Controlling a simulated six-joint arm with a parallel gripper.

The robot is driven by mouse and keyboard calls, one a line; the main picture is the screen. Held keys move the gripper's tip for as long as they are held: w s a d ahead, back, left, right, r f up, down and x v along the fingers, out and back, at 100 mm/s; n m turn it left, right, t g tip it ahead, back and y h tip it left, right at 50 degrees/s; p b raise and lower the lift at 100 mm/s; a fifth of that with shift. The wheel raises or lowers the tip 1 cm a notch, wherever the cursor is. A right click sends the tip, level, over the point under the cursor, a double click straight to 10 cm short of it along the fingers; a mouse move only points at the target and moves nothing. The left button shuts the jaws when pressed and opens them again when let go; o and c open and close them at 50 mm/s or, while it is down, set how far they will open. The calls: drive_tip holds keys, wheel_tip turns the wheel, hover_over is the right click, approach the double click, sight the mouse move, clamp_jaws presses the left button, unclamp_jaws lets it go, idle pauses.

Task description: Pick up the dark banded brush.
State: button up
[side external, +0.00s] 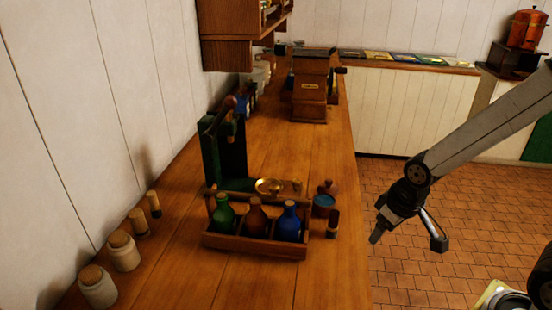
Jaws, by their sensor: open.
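A small dark upright piece with a paler band near its foot, which looks like the dark banded brush (333,223), stands on the wooden counter (180,265). It is just right of the bottle carrier, near the counter's right edge. My gripper (376,238) is to the right of it, apart from it, and shows against the tiled floor past the counter edge. It points down and is open with nothing seen in it. The fingers overlap in this view, so the gap between them is hidden.
A wooden carrier (236,243) with green, brown and blue bottles stands left of the brush. A lidded pot (324,203) is close behind it. A green scale with a brass pan (269,185) stands farther back. Corked jars (122,251) line the wall. The front counter is clear.

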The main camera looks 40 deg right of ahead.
idle(0.3)
drive_tip(key=shift+o, duration=0.8)
drive_tip(key=shift+w, duration=0.1)
drive_tip(key=n+g, duration=0.3)
drive_tip(key=n, duration=1.6)
hover_over(336, 212)
drive_tip(key=shift+f, duration=0.1)
drive_tip(key=shift+f, duration=1.25)
